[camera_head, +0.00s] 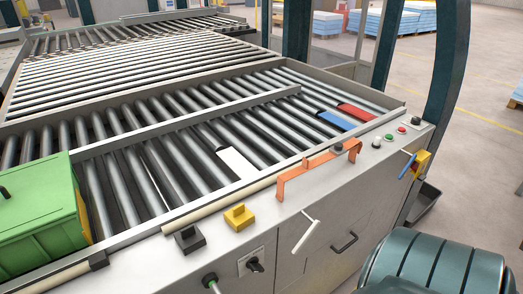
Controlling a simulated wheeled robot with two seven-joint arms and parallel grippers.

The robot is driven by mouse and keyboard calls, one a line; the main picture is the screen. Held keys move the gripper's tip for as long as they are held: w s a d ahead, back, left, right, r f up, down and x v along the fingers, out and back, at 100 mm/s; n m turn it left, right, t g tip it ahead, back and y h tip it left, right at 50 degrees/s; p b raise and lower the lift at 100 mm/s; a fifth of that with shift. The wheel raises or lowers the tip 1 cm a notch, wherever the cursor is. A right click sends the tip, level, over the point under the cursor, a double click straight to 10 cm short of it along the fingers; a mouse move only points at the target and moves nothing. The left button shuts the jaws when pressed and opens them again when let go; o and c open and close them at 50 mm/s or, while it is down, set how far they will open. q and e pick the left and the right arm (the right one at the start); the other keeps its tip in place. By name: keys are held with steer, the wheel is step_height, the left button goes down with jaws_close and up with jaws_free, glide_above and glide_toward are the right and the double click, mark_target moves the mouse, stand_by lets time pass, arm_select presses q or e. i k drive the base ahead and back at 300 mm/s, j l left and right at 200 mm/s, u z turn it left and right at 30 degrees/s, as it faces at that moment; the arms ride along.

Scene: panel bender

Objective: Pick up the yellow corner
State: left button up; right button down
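A small yellow corner piece (238,217) sits on the grey front ledge of the roller table, at lower centre. It has a flat base and a raised block on top. A black piece of similar shape (189,238) sits just left of it on the same ledge, with a gap between them. Neither of my grippers is in view, so nothing shows near the yellow corner.
A green bin (42,215) stands at the left on the rollers. An orange bracket (318,168) lies right of the yellow corner. White, blue and red plates lie on the rollers. Buttons (402,130) and a yellow box (421,163) are at the right.

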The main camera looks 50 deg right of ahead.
mark_target(239, 217)
steer(key=z, duration=1.25)
steer(key=u, duration=1.5)
steer(key=z, duration=1.5)
steer(key=l+u, duration=0.1)
steer(key=l, duration=0.45)
steer(key=i, duration=0.05)
